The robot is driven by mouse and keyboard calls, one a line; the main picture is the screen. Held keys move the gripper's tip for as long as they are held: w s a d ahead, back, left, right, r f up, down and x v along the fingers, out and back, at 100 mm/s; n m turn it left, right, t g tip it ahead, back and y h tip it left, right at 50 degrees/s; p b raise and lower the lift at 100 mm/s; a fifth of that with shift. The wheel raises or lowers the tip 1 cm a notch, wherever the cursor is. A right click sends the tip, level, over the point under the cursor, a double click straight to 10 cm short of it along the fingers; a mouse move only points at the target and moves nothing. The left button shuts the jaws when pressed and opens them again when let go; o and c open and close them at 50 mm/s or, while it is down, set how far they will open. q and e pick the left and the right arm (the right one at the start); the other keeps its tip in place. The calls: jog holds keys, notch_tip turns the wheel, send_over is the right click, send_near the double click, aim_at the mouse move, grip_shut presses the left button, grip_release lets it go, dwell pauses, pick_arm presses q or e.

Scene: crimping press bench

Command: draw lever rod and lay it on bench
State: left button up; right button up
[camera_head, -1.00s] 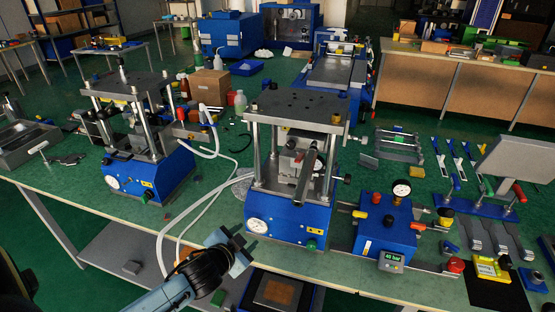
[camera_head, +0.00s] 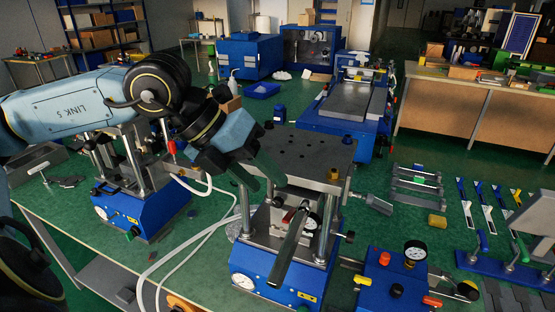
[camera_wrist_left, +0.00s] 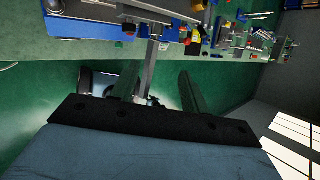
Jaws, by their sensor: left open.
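The lever rod (camera_head: 290,248) is a dark grey bar sticking out of the front of the middle press (camera_head: 272,266), slanting down towards me. My left gripper (camera_head: 258,180) is open and empty at the left front edge of that press's top plate, above and left of the rod. Its two dark fingers are apart. In the left wrist view the bar (camera_wrist_left: 151,62) shows beyond and between the open fingers (camera_wrist_left: 157,92), with no visible contact. The rod's inner end is hidden inside the press. My right gripper is not in view.
A second blue press (camera_head: 148,215) stands left, partly behind my left arm. A gauge block (camera_head: 390,278) stands right of the middle press. White hoses (camera_head: 200,240) run between the presses.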

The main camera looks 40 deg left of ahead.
aim_at(297, 215)
pick_arm(q)
jog(key=shift+y, duration=0.3)
jog(key=p+x, duration=0.1)
jog(key=x, duration=0.3)
jog(key=p+x, duration=0.2)
jog(key=x, duration=0.2)
jog(key=p+x, duration=0.1)
jog(key=x, duration=0.2)
jog(key=shift+w+a+f, duration=0.1)
jog(key=shift+w+f, duration=0.1)
jog(key=shift+f, duration=0.25)
jog(key=shift+w+f+p, duration=0.15)
jog(key=shift+f+p, duration=0.15)
jog(key=shift+f, duration=0.1)
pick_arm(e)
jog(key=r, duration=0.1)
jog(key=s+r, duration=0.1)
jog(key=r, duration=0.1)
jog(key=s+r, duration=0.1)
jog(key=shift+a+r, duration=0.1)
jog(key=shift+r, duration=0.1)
pick_arm(q)
grip_shut()
jog(key=c, duration=0.8)
grip_release()
jog(key=shift+d, duration=0.2)
grip_shut()
